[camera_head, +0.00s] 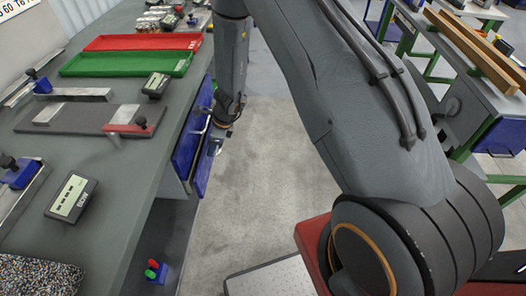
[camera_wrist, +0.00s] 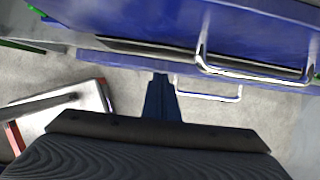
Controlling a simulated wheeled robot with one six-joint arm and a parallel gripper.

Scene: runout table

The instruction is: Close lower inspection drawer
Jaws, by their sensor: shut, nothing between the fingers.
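The lower inspection drawer (camera_head: 203,168) has a blue front that stands out a little past the upper blue drawer front (camera_head: 188,142) on the bench side. In the wrist view the lower drawer (camera_wrist: 115,60) shows as a blue strip with a metal handle (camera_wrist: 212,96), with a narrow dark gap behind it. The upper drawer (camera_wrist: 150,18) and its larger handle lie nearer the camera. My gripper (camera_head: 214,148) is shut and empty beside the drawer fronts. In the wrist view its tip (camera_wrist: 161,80) overlaps the lower front's edge; I cannot tell whether they touch.
The grey bench top (camera_head: 140,165) holds green (camera_head: 125,64) and red (camera_head: 140,42) trays, small displays and fixtures. Concrete floor (camera_head: 260,190) lies open right of the drawers. Another bench (camera_head: 480,95) stands at the right.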

